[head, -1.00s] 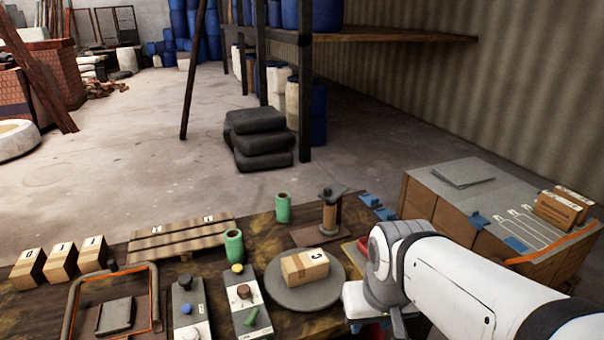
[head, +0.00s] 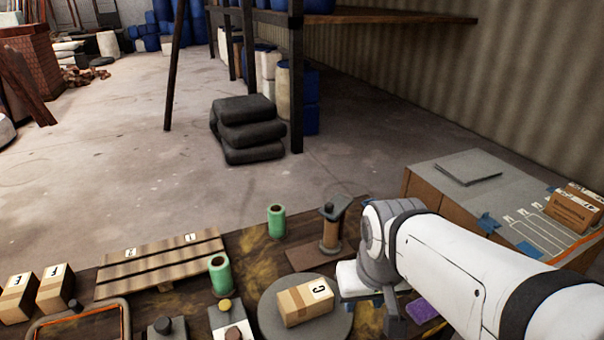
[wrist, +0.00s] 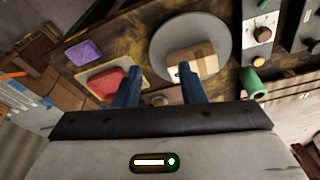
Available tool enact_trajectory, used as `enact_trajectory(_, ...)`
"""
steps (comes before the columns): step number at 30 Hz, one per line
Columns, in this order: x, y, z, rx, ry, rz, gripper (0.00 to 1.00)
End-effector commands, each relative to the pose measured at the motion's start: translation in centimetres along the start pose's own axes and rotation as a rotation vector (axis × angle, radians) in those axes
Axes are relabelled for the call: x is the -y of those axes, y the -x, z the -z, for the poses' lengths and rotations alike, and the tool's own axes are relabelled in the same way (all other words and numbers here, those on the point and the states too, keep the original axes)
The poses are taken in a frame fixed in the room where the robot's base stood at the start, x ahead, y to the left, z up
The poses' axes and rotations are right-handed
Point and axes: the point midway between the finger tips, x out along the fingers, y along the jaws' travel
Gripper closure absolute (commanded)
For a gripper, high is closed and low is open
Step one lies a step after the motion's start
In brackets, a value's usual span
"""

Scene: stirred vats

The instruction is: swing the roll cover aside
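A brown upright roll (head: 331,234) stands on a dark base near the back edge of the table in the head view. A grey flat piece (head: 338,206) sits across its top; it looks like the roll cover, though I cannot tell for sure. My gripper (wrist: 157,82) shows two blue fingers spread apart in the wrist view, with nothing held between them. In the head view my gripper is in front of and to the right of the roll, apart from it, and partly hidden by my arm. The roll is not clear in the wrist view.
A carton (head: 305,301) lies on a round grey plate (head: 270,321) left of my gripper. Two green rolls (head: 277,221) (head: 220,276) and a slatted pallet (head: 160,263) are farther left. A purple block (head: 424,310) and a red tray (wrist: 103,84) lie nearby. A cardboard-sided bench stands right.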

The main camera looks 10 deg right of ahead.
Motion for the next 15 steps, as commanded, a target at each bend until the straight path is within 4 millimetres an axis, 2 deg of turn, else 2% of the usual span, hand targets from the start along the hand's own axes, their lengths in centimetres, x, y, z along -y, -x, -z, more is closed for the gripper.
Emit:
enact_trajectory(7, 0.0, 0.0, 0.0, -0.001, 0.0, 0.0, 0.64)
enact_trajectory(10, 0.0, -0.1, 0.1, 0.004, -0.008, 0.004, 0.56)
enact_trajectory(15, 0.4, -1.3, 1.2, 0.08, -0.16, 0.078, 0.55)
